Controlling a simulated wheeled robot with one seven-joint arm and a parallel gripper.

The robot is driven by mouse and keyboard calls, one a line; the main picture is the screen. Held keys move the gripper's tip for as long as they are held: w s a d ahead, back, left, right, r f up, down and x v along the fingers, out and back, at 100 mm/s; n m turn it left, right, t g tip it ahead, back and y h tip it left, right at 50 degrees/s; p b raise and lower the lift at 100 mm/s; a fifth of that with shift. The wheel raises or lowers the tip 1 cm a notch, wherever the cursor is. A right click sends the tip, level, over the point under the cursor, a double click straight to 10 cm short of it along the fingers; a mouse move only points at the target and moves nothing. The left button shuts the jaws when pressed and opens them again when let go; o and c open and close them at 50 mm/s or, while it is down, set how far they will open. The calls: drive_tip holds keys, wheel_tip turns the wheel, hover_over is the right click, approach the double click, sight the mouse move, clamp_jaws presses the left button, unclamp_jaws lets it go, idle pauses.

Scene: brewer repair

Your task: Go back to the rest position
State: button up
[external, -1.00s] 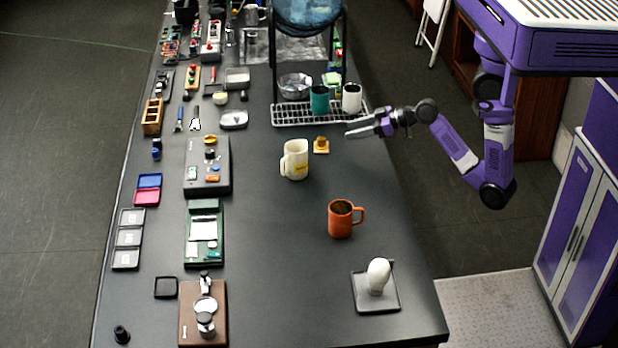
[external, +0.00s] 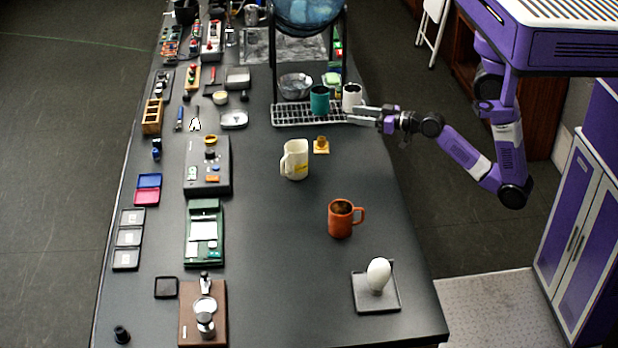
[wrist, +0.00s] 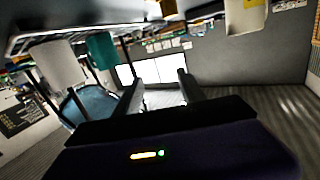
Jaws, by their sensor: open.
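My gripper (external: 362,116) is in the external view at the right edge of the black table, by the right end of the drying rack. Its jaws are open and point left, with nothing seen between them. In the wrist view my two fingers (wrist: 158,92) stand apart with empty space between them. The picture there is turned over. The white cup (external: 351,97) stands on the rack just behind my fingers in the external view. I cannot tell whether they touch.
The drying rack (external: 300,117) also holds a teal cup (external: 319,100). A cream mug (external: 296,160), a small yellow piece (external: 321,145), an orange mug (external: 340,219) and a tray (external: 376,303) with a white bulb-shaped object stand on the table (external: 280,270).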

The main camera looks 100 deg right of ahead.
drive_tip(key=s+a+f+n+y, duration=0.1)
drive_tip(key=s+a, duration=0.2)
drive_tip(key=a, duration=0.2)
drive_tip(key=s+a+f+n+t+y, duration=0.1)
drive_tip(key=s+a+f, duration=0.1)
drive_tip(key=a, duration=0.3)
drive_tip(key=s+a+f+n+y, duration=0.1)
drive_tip(key=s+a+f, duration=0.1)
drive_tip(key=s+a, duration=0.2)
drive_tip(key=shift+a+t+y, duration=0.3)
drive_tip(key=shift+a+t, duration=0.1)
drive_tip(key=shift+a, duration=0.6)
drive_tip(key=s+a+f+n+g+y, duration=0.2)
drive_tip(key=s+a+f+y, duration=0.2)
drive_tip(key=s+a, duration=0.4)
drive_tip(key=shift+s+f+n, duration=0.3)
drive_tip(key=shift+s+n, duration=0.1)
drive_tip(key=shift+s, duration=0.35)
